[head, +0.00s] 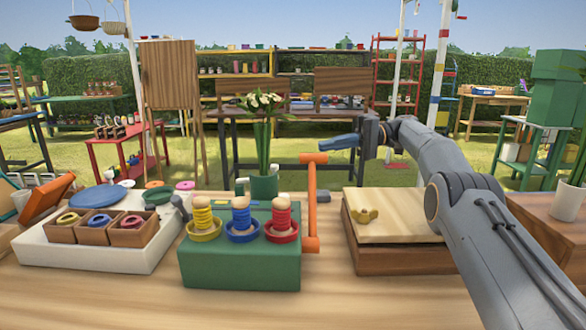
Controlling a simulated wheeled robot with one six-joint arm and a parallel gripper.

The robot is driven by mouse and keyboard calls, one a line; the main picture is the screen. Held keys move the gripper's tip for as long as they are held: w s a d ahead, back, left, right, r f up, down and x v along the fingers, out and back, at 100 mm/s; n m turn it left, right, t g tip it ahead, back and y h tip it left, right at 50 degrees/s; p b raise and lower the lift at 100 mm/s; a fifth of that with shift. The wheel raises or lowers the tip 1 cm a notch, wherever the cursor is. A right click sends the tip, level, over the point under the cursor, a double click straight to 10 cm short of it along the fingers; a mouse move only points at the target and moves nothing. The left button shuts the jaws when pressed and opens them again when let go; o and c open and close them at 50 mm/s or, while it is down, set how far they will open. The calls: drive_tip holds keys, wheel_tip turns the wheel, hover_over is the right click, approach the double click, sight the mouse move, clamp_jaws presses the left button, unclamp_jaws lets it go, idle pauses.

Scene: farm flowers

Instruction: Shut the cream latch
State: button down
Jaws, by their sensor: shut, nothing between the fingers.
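My gripper (322,144) is blue-grey, shut and empty. It points left, raised over the back of the bench, close to the top bar of an orange upright bracket (312,200); I cannot tell if they touch. A low wooden box with a pale cream lid (395,226) stands right of the bracket, below my arm. I cannot make out a cream latch for certain. A small pale piece (240,187) shows left of the green pot, too small to identify. My arm hides the box's right end.
A green block (238,272) with ringed pegs stands left of the bracket. A green flower pot (264,188) is behind it. A white tray (100,252) with small ring boxes is at left. The bench front (330,305) is clear. A planter (568,203) stands at right.

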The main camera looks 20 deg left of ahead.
drive_tip(key=s+d+f+p+x, duration=0.1)
drive_tip(key=p+x, duration=0.5)
drive_tip(key=x, duration=0.6)
drive_tip(key=shift+s+a+f, duration=0.15)
drive_tip(key=shift+s+f, duration=0.2)
drive_tip(key=shift+s, duration=0.05)
